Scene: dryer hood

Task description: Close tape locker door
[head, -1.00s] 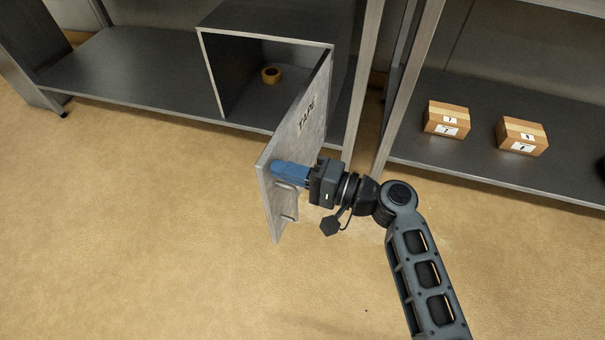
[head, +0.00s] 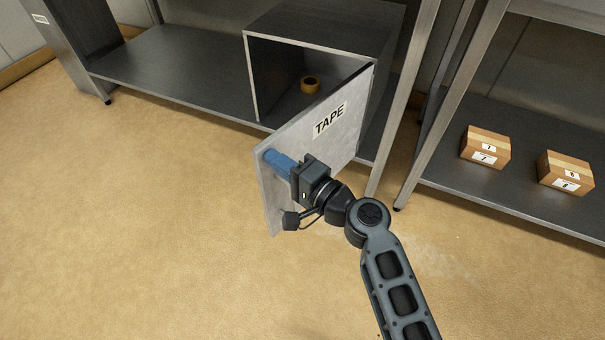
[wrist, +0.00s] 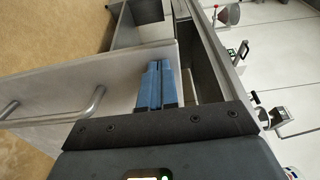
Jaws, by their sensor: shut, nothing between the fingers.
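The tape locker (head: 318,45) is a dark metal box on the lower shelf, with its front open. A roll of tape (head: 310,84) lies inside. The locker's grey door (head: 335,143), labelled TAPE, is hinged at the box's right side and stands partly open, swung out over the floor. My gripper (head: 272,160) is shut and empty, its blue fingers against or very close to the outer face of the door near its free edge. In the wrist view the shut blue fingers (wrist: 157,85) lie beside the door (wrist: 100,85), and the bar handle (wrist: 60,116) shows at the left.
The steel shelf (head: 165,70) extends left of the locker. A shelf post (head: 405,100) stands just right of the door. Two cardboard boxes (head: 486,147) (head: 566,172) sit on the right shelf. The tan floor (head: 130,220) at front left is clear.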

